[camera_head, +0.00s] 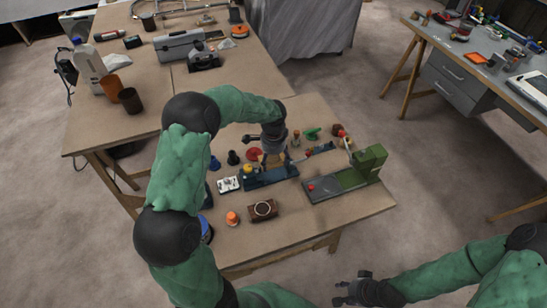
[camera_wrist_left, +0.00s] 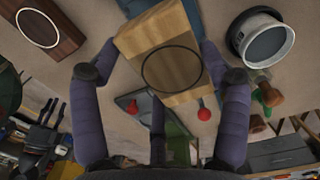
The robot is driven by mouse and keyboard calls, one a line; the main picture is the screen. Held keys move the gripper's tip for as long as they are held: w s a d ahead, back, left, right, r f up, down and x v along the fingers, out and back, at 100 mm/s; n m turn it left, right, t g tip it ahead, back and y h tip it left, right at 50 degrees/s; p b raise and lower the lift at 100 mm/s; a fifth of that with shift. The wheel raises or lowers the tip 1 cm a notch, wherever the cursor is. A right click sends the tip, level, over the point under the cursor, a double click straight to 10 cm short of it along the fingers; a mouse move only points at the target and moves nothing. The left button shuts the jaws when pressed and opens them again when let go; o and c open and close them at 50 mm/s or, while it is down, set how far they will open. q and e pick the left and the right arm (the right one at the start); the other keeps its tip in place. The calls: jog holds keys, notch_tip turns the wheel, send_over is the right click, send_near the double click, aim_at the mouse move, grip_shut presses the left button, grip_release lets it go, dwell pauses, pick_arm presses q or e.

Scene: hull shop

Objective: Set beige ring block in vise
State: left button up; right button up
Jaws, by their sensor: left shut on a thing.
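The beige ring block (camera_wrist_left: 130,42), a light wooden block with a dark ring on its face, sits between the fingers of my left gripper in the left wrist view. My left gripper (camera_head: 273,160) is shut on it, above or at the blue vise (camera_head: 262,181) on the near table. In the head view the gripper mostly hides the block, and I cannot tell whether it touches the vise. My right gripper (camera_head: 350,290) is empty with its fingers apart, off the table's front edge at the bottom.
A brown ring block (camera_head: 262,210) and an orange-topped item (camera_head: 232,218) lie in front of the vise. A green machine (camera_head: 365,165) stands right of it. Several small parts crowd behind. The table's front right is clear.

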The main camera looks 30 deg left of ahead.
aim_at(273, 160)
pick_arm(q)
jog(key=shift+f+b, duration=1.95)
jog(key=shift+f, duration=0.9)
jog(key=shift+f, duration=0.6)
jog(key=o, duration=0.9)
jog(key=shift+r, duration=0.15)
jog(key=shift+r+p, duration=3.7)
jog(key=shift+r, duration=1.7)
